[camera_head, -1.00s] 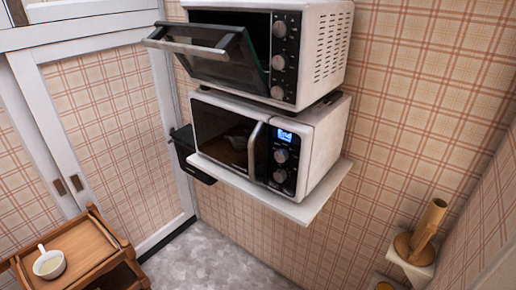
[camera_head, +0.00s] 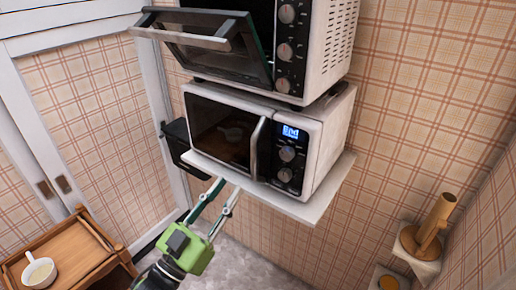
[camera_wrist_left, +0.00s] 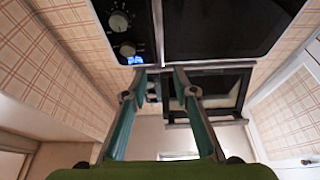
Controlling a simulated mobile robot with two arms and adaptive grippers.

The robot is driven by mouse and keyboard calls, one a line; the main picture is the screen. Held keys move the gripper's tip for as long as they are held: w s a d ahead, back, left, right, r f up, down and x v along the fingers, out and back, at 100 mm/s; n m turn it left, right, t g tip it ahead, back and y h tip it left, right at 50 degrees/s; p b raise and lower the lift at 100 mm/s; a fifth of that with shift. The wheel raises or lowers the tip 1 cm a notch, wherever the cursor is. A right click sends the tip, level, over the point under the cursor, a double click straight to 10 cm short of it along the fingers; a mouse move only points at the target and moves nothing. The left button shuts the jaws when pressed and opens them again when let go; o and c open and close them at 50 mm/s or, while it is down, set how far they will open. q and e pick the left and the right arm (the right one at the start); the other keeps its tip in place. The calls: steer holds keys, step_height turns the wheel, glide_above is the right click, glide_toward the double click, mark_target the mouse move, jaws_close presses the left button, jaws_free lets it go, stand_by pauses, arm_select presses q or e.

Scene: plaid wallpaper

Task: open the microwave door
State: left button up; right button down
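The microwave (camera_head: 325,150) is white with a dark glass door (camera_head: 215,125), which is shut. Its upright handle (camera_head: 257,148) is beside the control panel with knobs and a lit blue display. A cup shows dimly through the glass. My left gripper (camera_head: 229,185) is open and empty, in front of and below the door, with its fingers pointing up towards the handle and apart from it. The left wrist view shows the scene upside down: the handle (camera_wrist_left: 158,32) lies just beyond the open fingertips (camera_wrist_left: 160,70). My right gripper is not in view.
A toaster oven (camera_head: 325,45) with its door tilted open sits on top of the microwave. The white shelf (camera_head: 300,208) juts out under the microwave. A black bin (camera_head: 178,140) hangs at left. A wooden cart (camera_head: 60,245) with a cup stands low left.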

mark_target(252, 154)
arm_select(q)
steer(key=p+x, duration=0.3)
steer(key=x, duration=0.8)
steer(key=shift+w+r, duration=0.15)
steer(key=shift+w, duration=0.05)
steer(key=shift+w+d+p, duration=0.35)
steer(key=shift+w, duration=0.1)
jaws_close()
